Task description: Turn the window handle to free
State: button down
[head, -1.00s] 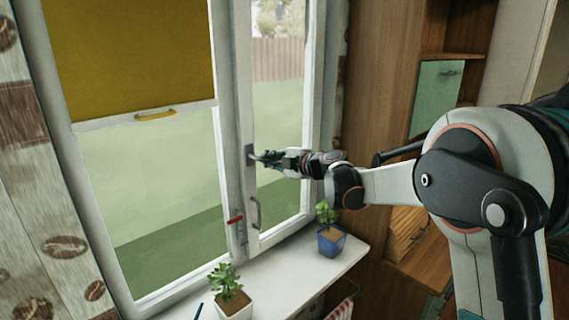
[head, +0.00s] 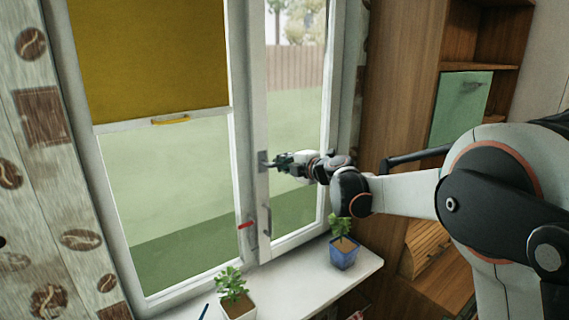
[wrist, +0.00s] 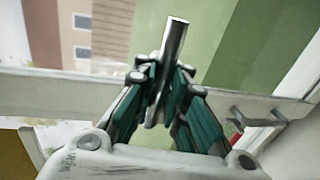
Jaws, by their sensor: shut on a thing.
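The window handle is a grey metal lever. In the wrist view its bar (wrist: 173,45) sticks out beyond my fingertips, tilted slightly from upright. In the head view its mounting plate (head: 263,162) sits on the narrow frame of the right window sash (head: 262,200), and the lever runs sideways into my gripper. My gripper (head: 278,163), with teal finger pads, is shut on the lever; it also shows in the wrist view (wrist: 160,108). The fingers hide part of the lever.
A grey pull handle (head: 267,222) and a red piece (head: 245,225) are lower on the frame. A blue pot (head: 343,258) and a white pot (head: 238,308) with plants stand on the white sill (head: 290,286). A wooden cabinet (head: 400,80) stands at right.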

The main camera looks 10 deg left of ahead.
jog(key=c, duration=1.6)
grip_release()
jog(key=shift+s+r, duration=0.1)
jog(key=v, duration=1.2)
jog(key=s+d+f+m+g+h+b, duration=0.1)
jog(key=s+d+f+m+h+b, duration=0.2)
jog(key=s+d+f+m, duration=0.5)
jog(key=s+d+f+m+g+h+b, duration=0.1)
jog(key=s+d+f+m+h+b, duration=0.3)
jog(key=s, duration=1.4)
jog(key=s+d+f+m+g+h+b, duration=0.2)
jog(key=s+d+f+m+h+b, duration=0.2)
jog(key=s+d+f+m, duration=0.9)
jog(key=shift+d+m+b, duration=0.2)
jog(key=shift+m+b, duration=0.5)
jog(key=shift+m, duration=0.4)
